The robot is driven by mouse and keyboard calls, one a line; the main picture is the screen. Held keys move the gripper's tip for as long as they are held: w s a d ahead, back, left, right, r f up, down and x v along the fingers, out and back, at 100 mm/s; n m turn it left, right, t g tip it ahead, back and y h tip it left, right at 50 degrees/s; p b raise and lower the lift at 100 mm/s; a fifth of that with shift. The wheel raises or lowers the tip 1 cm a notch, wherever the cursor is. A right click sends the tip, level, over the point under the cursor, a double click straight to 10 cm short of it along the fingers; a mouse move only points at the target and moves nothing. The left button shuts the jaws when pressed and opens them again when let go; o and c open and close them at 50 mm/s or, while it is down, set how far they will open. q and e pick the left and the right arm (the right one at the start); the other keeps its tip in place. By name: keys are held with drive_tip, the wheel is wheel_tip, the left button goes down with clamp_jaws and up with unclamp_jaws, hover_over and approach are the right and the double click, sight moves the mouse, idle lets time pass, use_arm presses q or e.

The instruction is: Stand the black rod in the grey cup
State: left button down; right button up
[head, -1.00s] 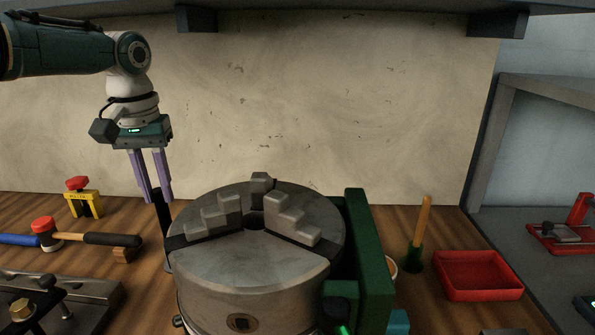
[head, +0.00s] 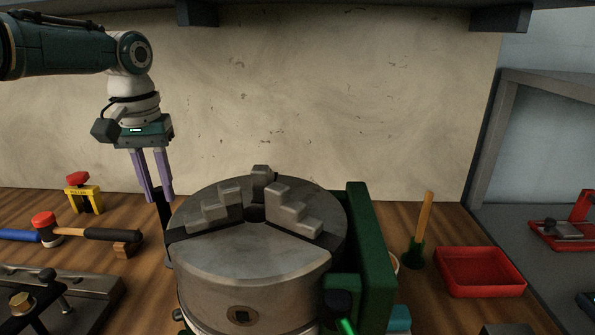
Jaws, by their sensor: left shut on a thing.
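My left gripper (head: 161,196) hangs at the left, fingers pointing down, beside the far left edge of the big metal chuck. It is shut on the black rod (head: 162,208), which is held roughly upright between the purple fingers. The rod's lower end is hard to make out beside the chuck, so I cannot tell whether it touches anything. I cannot clearly make out the grey cup; it may be hidden behind the chuck. My right gripper is not in view.
The three-jaw chuck (head: 250,265) fills the front middle, with a green plate (head: 370,250) at its right. A hammer (head: 105,235) and yellow-red block (head: 84,198) lie left. A brush (head: 424,225) and red tray (head: 478,270) stand right. Bare wood lies around them.

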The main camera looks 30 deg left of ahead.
sight(163, 208)
use_arm(q)
drive_tip(key=shift+f+b, duration=1.45)
drive_tip(key=shift+f, duration=0.5)
idle(0.5)
drive_tip(key=shift+f, duration=0.15)
idle(0.7)
drive_tip(key=shift+c, duration=1)
unclamp_jaws()
wheel_tip(163, 208, up, 6)
drive_tip(key=p, duration=0.6)
drive_tip(key=shift+p, duration=0.3)
